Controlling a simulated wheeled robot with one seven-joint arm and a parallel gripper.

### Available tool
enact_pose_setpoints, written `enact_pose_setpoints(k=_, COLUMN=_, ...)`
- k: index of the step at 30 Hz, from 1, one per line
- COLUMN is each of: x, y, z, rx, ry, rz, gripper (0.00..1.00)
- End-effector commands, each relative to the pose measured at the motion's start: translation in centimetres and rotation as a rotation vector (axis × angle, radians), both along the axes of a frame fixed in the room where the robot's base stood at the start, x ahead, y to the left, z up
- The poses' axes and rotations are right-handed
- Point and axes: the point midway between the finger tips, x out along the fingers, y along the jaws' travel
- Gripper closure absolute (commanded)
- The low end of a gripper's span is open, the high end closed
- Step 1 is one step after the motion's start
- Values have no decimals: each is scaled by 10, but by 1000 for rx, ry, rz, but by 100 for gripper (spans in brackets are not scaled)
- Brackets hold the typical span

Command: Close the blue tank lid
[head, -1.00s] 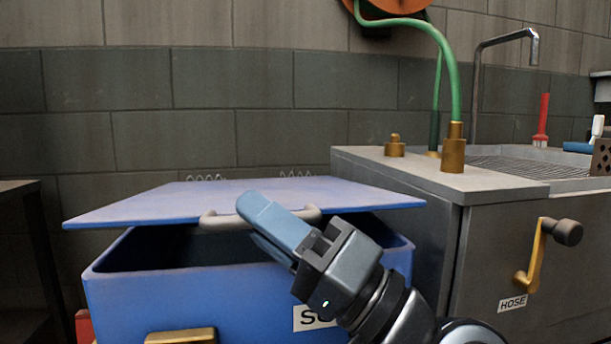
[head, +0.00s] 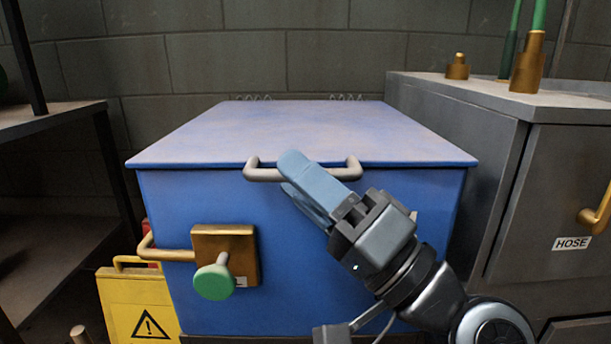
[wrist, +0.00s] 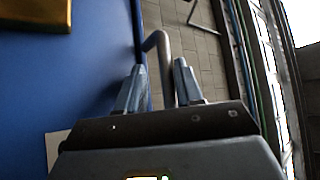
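The blue tank (head: 340,255) has its flat blue lid (head: 310,135) lying level on top, with no gap visible along the front edge. A grey bar handle (head: 262,174) sits at the lid's front edge. My gripper (head: 288,174) is at this handle, coming from the lower right. In the wrist view my gripper (wrist: 160,68) has its two fingers apart, one on each side of the handle (wrist: 165,80), with space showing beside the bar. The tank's inside is hidden by the lid.
A brass plate with a green knob (head: 213,282) is on the tank front. A yellow warning sign (head: 140,305) stands at left beside a dark shelf (head: 50,120). A grey cabinet labelled HOSE (head: 555,190) stands close on the right.

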Motion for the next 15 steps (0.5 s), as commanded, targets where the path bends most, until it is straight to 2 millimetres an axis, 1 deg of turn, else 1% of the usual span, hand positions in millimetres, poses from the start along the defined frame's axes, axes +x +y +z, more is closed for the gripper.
enact_pose_setpoints(k=1, x=2, y=0, z=-4, rx=-2, ry=7, rz=-2, gripper=63)
enact_pose_setpoints(k=2, x=2, y=0, z=-4, rx=-3, ry=6, rz=-2, gripper=61)
enact_pose_setpoints(k=15, x=0, y=-2, z=0, rx=2, ry=-1, rz=-1, gripper=61)
